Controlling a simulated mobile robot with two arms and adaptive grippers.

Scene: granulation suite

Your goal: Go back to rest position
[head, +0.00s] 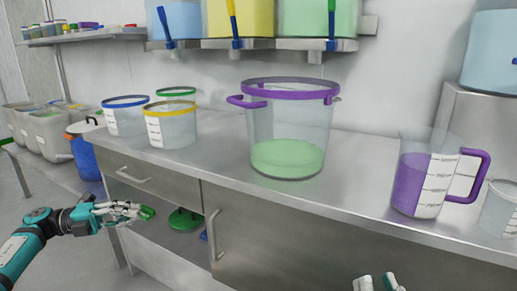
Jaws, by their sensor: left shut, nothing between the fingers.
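My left gripper (147,212) reaches in from the left, in front of the steel counter's cabinet and below the counter top. It is shut and empty. My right gripper (377,283) shows only as two fingertips at the bottom edge, in front of the cabinet. Its fingertips stand apart with nothing visible between them. The rest of the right gripper and its arm are out of view.
The steel counter (352,192) holds a large purple-rimmed pot (290,120) with green liquid, a purple-filled jug (412,185) and a yellow-rimmed beaker (171,127). A blue jug (86,155) stands left. A green lid (185,219) lies on the lower shelf near my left gripper.

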